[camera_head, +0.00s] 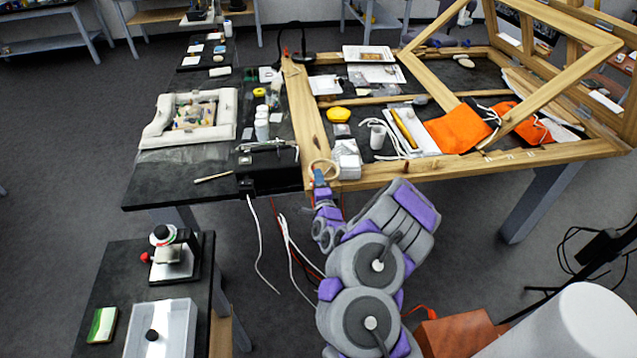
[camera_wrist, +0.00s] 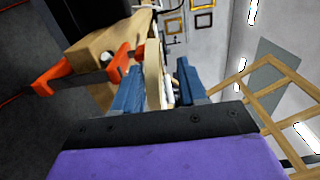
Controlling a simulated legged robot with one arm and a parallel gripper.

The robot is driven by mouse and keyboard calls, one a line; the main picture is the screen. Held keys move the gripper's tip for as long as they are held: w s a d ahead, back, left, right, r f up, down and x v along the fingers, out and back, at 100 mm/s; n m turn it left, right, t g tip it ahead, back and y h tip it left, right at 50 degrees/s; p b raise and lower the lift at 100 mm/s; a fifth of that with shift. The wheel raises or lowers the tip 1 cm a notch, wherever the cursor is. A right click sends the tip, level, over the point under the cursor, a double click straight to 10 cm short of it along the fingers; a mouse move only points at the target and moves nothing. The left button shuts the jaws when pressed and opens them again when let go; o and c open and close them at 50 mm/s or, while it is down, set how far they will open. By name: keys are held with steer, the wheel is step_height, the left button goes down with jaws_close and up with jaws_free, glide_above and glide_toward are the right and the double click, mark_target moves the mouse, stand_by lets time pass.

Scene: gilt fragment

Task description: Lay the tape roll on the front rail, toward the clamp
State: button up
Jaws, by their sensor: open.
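The tan tape roll (camera_head: 323,168) shows as a ring at the front left corner of the wooden frame. In the wrist view the tape roll (camera_wrist: 153,75) is edge-on between the two blue fingers of my gripper (camera_wrist: 157,88). A gap shows on the right finger's side; the left finger is close to the roll. My gripper (camera_head: 320,178) is open around it. The front rail (camera_head: 475,166) runs right from that corner. An orange clamp (camera_wrist: 62,78) is by a wooden piece left of my gripper in the wrist view. I cannot tell whether the roll touches the rail.
A white box (camera_head: 346,160) sits just right of the roll, with a white cup (camera_head: 377,135) beyond. Orange cloth (camera_head: 458,130) lies inside the frame. A black device (camera_head: 268,165) stands left of the corner. The front rail's middle looks mostly clear.

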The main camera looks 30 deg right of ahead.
steer(key=shift+r, duration=0.15)
steer(key=p+v, duration=0.4)
steer(key=v, duration=0.8)
steer(key=shift+r, duration=0.5)
